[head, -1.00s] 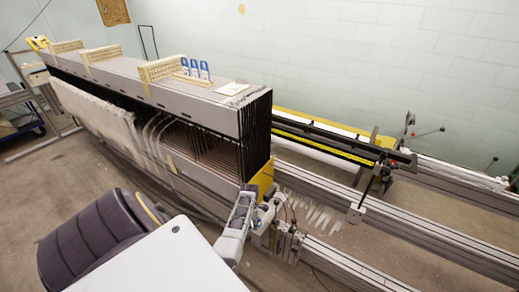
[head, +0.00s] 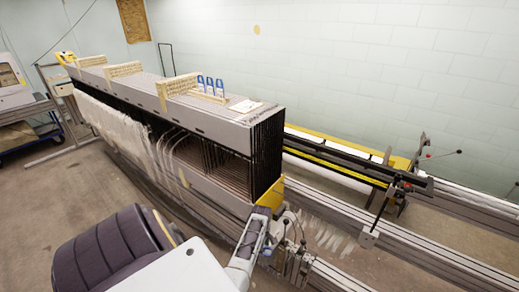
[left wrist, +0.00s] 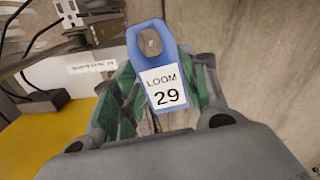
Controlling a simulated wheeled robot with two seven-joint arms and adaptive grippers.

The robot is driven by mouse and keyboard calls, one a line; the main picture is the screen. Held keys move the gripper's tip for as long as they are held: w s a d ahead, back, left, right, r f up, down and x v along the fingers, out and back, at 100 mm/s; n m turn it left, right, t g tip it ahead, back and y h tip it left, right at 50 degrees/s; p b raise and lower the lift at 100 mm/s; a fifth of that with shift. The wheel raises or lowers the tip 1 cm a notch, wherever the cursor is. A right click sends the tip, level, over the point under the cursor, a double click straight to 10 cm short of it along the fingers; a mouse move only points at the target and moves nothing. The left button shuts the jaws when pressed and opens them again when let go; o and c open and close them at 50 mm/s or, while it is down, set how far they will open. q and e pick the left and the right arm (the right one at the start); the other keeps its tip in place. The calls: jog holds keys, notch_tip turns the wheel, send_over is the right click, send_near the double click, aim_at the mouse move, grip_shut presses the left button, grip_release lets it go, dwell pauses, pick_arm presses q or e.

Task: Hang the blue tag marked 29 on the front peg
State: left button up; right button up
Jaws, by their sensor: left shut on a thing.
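The blue tag marked LOOM 29 (left wrist: 168,83) is held upright between the green-padded fingers of my left gripper (left wrist: 165,98) in the left wrist view. Its oval hole is at the top and its white label faces the camera. In the head view my left arm (head: 249,238) reaches up beside the near end of the loom; its jaws and the tag are too small to make out there. Several blue tags (head: 211,86) stand in a row on top of the loom (head: 215,115). I cannot pick out the front peg. My right gripper is not in view.
Pale wooden racks (head: 124,69) stand along the loom top, with a white paper (head: 245,106) near its end. A yellow end plate (head: 271,194) and metal rails (head: 420,248) lie near my arm. Cables and a metal fitting (left wrist: 90,22) show in the left wrist view.

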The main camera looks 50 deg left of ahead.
pick_arm(q)
jog(key=w+d+r+m, duration=0.4)
jog(key=d+r+m, duration=0.2)
jog(key=r+m, duration=0.15)
jog(key=w+d+r+m, duration=0.4)
jog(key=d+r+m, duration=0.2)
jog(key=r, duration=0.3)
jog(key=s+d+r+m+b, duration=0.2)
jog(key=d+r+m+b, duration=0.2)
jog(key=d+m, duration=0.5)
jog(key=d+r, duration=0.2)
jog(key=d, duration=0.1)
jog(key=shift+d, duration=0.4)
jog(key=shift+r, duration=0.1)
